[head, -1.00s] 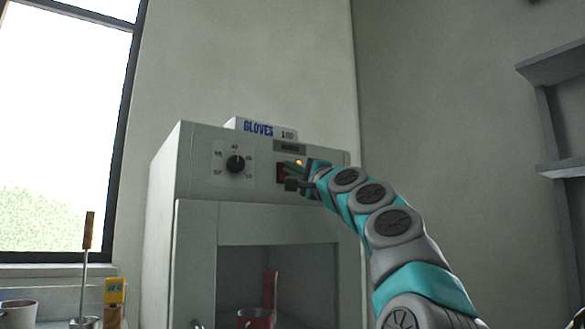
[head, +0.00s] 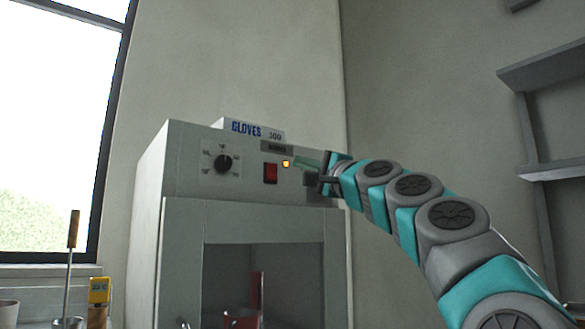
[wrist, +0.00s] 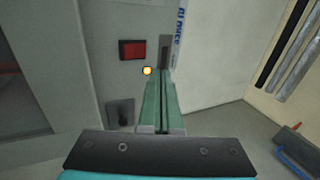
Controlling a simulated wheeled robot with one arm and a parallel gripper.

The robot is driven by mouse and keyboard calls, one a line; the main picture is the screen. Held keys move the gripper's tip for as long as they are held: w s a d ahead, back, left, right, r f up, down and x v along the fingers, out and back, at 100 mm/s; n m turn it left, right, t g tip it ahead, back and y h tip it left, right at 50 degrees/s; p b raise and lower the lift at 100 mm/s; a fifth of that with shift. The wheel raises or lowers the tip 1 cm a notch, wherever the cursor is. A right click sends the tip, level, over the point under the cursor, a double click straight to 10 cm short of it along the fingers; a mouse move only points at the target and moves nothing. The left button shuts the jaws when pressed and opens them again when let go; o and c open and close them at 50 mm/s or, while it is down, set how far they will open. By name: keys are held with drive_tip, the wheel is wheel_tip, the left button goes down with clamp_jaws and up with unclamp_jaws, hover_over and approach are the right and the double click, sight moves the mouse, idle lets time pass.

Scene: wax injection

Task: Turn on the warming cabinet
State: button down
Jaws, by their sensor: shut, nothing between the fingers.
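The warming cabinet (head: 185,155) is a pale box with a dial (head: 223,163), a red rocker switch (head: 270,173) and a glowing amber lamp (head: 286,163) on its top panel. In the wrist view the red switch (wrist: 132,49) is at upper left and the lit lamp (wrist: 147,71) is just left of the fingertips. My gripper (head: 300,161) is to the right of the switch and lamp, in front of the panel. Its green fingers (wrist: 162,82) are shut together with nothing between them. They are apart from the switch.
A glove box (head: 253,130) lies on top of the cabinet. A red item (head: 257,295) shows inside the cabinet's lower window. A pot with a wooden-handled tool (head: 73,230) and a yellow gauge (head: 99,291) stand at left. Shelves (head: 545,72) hang at right.

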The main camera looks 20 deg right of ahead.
drive_tip(key=shift+s+d+f, duration=0.1)
drive_tip(key=shift+s+d, duration=0.2)
drive_tip(key=shift+s, duration=0.75)
drive_tip(key=shift+s+d, duration=0.25)
drive_tip(key=shift+s, duration=0.75)
drive_tip(key=w+a+f+n+g+y, duration=0.15)
drive_tip(key=a+f+n+g, duration=0.55)
drive_tip(key=a+f, duration=0.95)
drive_tip(key=s+a+f+n+g+h, duration=0.1)
drive_tip(key=s+a+f+n+g, duration=0.15)
drive_tip(key=f, duration=0.85)
drive_tip(key=s+a+f+n+g, duration=0.1)
drive_tip(key=s+a+f+g, duration=0.25)
drive_tip(key=f, duration=0.75)
drive_tip(key=s+d+f+n+g+h, duration=0.2)
drive_tip(key=s+d+f+g, duration=0.3)
drive_tip(key=s+f, duration=0.9)
drive_tip(key=s+d+f+n+g+h+p, duration=0.1)
drive_tip(key=s+d+f+g+h, duration=0.3)
drive_tip(key=s+f, duration=1.1)
drive_tip(key=shift+s+d+f+n+g, duration=0.25)
drive_tip(key=shift+d+n+g, duration=0.4)
drive_tip(key=shift+n+g, duration=0.15)
